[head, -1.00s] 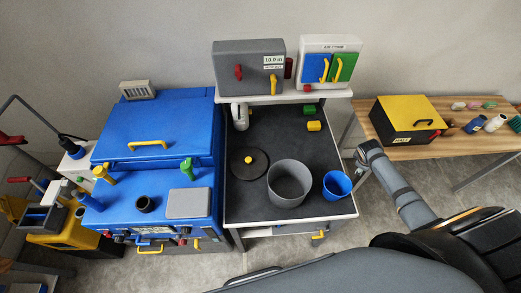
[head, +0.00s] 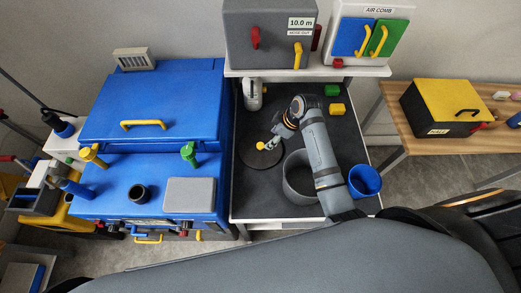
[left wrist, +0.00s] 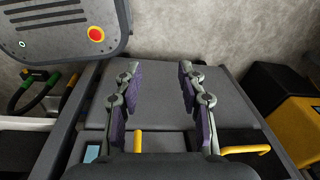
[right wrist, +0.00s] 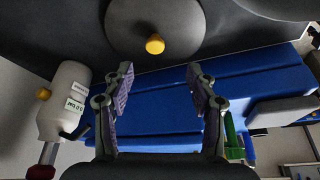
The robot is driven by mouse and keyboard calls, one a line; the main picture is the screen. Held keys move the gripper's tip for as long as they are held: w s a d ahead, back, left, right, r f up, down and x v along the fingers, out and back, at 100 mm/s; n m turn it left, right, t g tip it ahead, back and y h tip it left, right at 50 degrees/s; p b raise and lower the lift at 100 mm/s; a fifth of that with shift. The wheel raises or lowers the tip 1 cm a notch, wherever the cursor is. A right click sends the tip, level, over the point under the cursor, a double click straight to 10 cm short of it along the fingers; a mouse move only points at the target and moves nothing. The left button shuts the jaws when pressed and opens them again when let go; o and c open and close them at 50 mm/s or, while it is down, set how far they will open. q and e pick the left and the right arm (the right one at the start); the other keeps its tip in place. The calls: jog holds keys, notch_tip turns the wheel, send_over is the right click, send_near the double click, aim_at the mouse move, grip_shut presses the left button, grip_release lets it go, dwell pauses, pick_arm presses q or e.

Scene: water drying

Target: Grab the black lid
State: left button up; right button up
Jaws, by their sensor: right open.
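The black lid (head: 262,162) is a round disc with a small yellow knob (head: 260,146). It lies flat on the dark bench top, left of the grey pot. My right gripper (head: 267,144) reaches in over the bench, close to the knob. In the right wrist view the fingers (right wrist: 160,73) are spread and empty. The lid (right wrist: 180,20) and its yellow knob (right wrist: 155,44) show beyond the fingertips, roughly between them. My left gripper (left wrist: 158,68) is open and empty, away from the lid.
The grey pot (head: 296,186) stands under my right forearm, and a blue cup (head: 365,178) is right of it. A white bottle (head: 253,95) and yellow block (head: 337,109) stand farther back. A blue machine (head: 155,105) borders the bench on the left.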

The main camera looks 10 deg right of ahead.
aim_at(261, 145)
jog(key=x, duration=0.5)
jog(key=shift+w+r, duration=0.15)
jog(key=shift+w, duration=0.2)
jog(key=shift+a+f+p, duration=0.15)
jog(key=shift+f+p, duration=0.15)
jog(key=shift+f, duration=0.15)
jog(key=x, duration=0.3)
jog(key=shift+w+a+f+p, duration=0.1)
jog(key=shift+w+f+p, duration=0.2)
jog(key=shift+w, duration=0.05)
jog(key=shift+w+a+f, duration=0.15)
jog(key=shift+f, duration=0.3)
jog(key=shift+c, duration=1.1)
pick_arm(q)
jog(key=shift+w+a+r, duration=0.1)
jog(key=shift+w+r, duration=0.15)
jog(key=shift+r, duration=0.4)
pick_arm(e)
grip_shut()
